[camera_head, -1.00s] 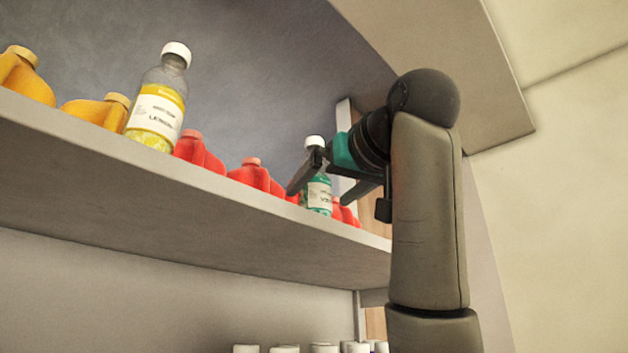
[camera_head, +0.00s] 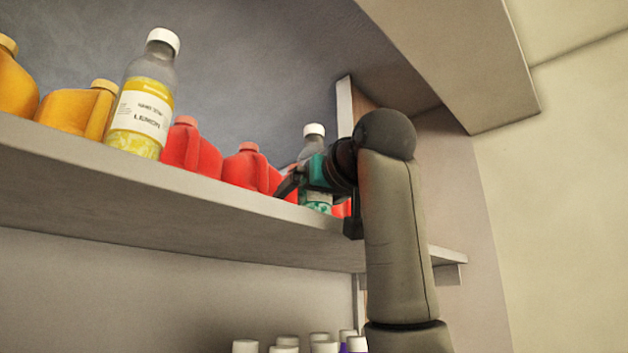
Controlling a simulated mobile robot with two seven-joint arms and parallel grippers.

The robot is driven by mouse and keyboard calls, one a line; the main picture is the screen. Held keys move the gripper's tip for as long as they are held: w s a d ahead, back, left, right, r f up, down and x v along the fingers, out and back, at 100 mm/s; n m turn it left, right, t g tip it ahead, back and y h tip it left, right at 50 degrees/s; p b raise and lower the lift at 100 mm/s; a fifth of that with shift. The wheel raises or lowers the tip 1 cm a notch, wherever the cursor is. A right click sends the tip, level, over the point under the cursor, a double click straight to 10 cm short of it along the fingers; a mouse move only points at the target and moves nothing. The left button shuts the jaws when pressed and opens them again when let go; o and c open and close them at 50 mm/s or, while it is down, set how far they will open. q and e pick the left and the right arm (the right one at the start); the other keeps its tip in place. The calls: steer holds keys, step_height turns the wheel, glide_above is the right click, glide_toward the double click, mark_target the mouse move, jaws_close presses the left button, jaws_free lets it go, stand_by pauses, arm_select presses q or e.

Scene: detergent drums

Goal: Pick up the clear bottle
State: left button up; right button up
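Two clear bottles with white caps stand on the shelf. One clear bottle (camera_head: 144,104) holds yellow contents, has a white lemon label and stands at the left. The other clear bottle (camera_head: 314,140), with teal contents, stands farther right, partly hidden by my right gripper (camera_head: 305,192). The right gripper is at this teal bottle's middle, with one dark finger showing just left of it. The other finger is not clearly visible, and contact cannot be made out. The fingers look spread. My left gripper is not in view.
Red jugs (camera_head: 188,150) stand between the two bottles, close to the teal one. Orange jugs (camera_head: 78,108) stand at the far left. The shelf's front edge (camera_head: 200,189) runs below them. A side panel (camera_head: 445,180) is right of my arm. White-capped containers (camera_head: 285,343) show below.

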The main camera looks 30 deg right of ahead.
jaws_close()
stand_by(0.7)
